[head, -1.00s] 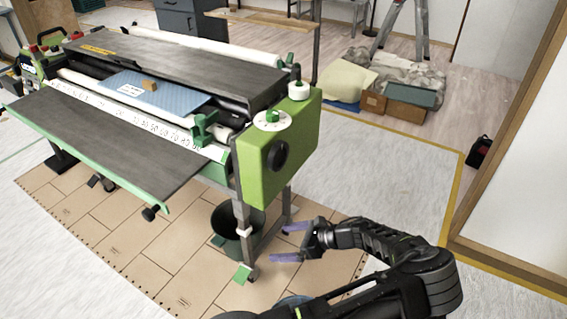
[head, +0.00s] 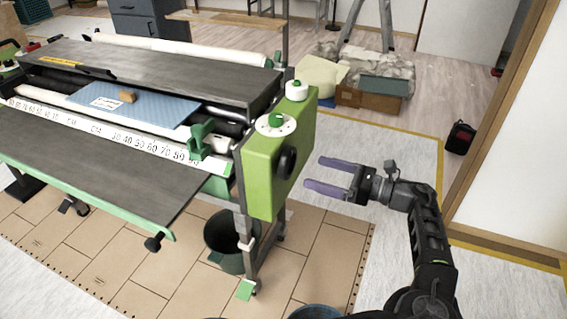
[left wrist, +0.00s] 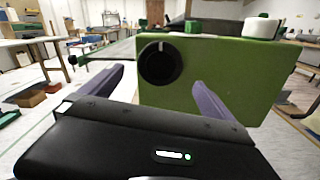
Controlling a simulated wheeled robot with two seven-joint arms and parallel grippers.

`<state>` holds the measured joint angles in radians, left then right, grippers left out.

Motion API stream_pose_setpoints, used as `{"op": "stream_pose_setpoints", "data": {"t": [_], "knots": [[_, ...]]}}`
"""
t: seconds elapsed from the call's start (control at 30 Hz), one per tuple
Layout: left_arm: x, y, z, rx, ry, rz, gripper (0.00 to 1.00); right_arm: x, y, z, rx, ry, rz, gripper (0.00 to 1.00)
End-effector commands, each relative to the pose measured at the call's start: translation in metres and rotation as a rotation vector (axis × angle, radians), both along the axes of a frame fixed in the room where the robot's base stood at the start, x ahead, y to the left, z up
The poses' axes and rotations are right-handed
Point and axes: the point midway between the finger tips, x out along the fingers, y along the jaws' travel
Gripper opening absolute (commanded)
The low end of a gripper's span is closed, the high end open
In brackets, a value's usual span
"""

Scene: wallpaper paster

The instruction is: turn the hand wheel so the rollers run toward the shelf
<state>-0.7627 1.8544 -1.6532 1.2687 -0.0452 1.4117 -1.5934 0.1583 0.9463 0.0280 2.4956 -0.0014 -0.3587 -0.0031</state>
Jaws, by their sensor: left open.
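The pasting machine has a green end box (head: 262,185) with a black round hand wheel (head: 287,163) on its outer side. In the left wrist view the hand wheel (left wrist: 160,63) is face-on, with a small pale mark near its top. The white rollers (head: 180,50) run along the machine, partly hidden by dark grey plates. My left gripper (head: 314,173) is open and empty, with its purple fingers pointing at the hand wheel from the right, apart from it. In the left wrist view its fingers (left wrist: 158,76) flank the wheel. My right gripper is out of view.
A white dial with a green knob (head: 276,123) and a white cap (head: 297,90) sit on the green box. A dark bucket (head: 222,240) stands beneath. Boxes and cloth (head: 365,95) lie behind.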

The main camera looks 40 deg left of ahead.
Motion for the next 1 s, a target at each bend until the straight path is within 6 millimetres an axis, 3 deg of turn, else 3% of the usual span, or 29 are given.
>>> {"op": "stream_pose_setpoints", "data": {"t": [0.37, 0.83, 1.0], "knots": [[-0.002, 0.005, 0.001, -0.003, 0.001, 0.01, 1.0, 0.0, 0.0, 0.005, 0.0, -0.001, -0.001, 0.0], [-0.008, 0.026, 0.005, -0.01, -0.001, 0.003, 1.0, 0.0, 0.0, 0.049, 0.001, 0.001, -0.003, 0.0], [-0.017, 0.051, 0.0, -0.009, -0.001, 0.008, 1.0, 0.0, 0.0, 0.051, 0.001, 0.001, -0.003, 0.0]]}}
